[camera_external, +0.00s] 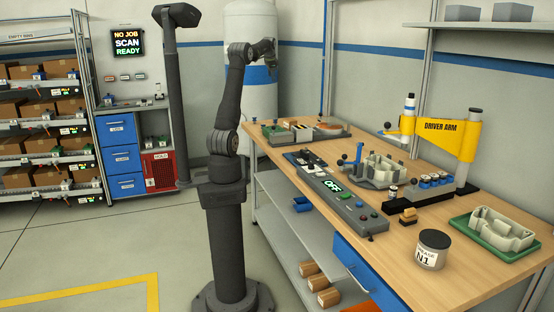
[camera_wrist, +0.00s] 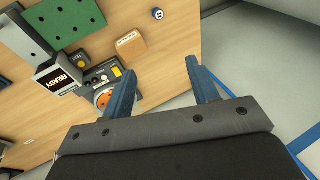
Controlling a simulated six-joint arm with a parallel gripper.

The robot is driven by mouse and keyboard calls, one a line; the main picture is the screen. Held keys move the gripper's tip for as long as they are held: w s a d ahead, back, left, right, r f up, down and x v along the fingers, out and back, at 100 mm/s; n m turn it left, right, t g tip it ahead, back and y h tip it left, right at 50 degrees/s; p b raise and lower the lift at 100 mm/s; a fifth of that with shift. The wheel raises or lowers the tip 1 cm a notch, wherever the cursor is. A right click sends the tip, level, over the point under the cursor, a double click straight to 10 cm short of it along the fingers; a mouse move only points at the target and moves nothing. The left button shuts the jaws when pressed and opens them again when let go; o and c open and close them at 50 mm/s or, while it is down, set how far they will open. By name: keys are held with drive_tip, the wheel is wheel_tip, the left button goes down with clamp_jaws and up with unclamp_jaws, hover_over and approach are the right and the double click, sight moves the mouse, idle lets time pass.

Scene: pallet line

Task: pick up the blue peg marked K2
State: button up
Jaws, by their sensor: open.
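A small dark blue round piece (camera_wrist: 157,14) with a pale mark on top is on the wooden table (camera_wrist: 176,38) near its edge, at the top of the wrist view. Its mark is too small to read, so I cannot tell if it is the peg K2. My gripper (camera_wrist: 160,66) is open and empty, its two blue fingers apart, with the piece beyond the fingertips. In the external view my gripper (camera_external: 268,48) is raised beyond the far end of the workbench (camera_external: 400,268). I cannot make out a K2 label there.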

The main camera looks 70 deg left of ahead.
drive_tip(key=n+g, duration=0.1)
drive_tip(key=n, duration=1.4)
hover_over(275, 122)
drive_tip(key=f, duration=2.6)
drive_tip(key=shift+w+d+f, duration=0.3)
drive_tip(key=shift+d+f, duration=0.05)
drive_tip(key=shift+d, duration=0.05)
drive_tip(key=shift+s+x, duration=0.15)
drive_tip(key=shift+x, duration=1.2)
drive_tip(key=shift+s+x, duration=0.15)
drive_tip(key=shift+x, duration=1.15)
drive_tip(key=shift+f, duration=0.1)
drive_tip(key=c, duration=1)
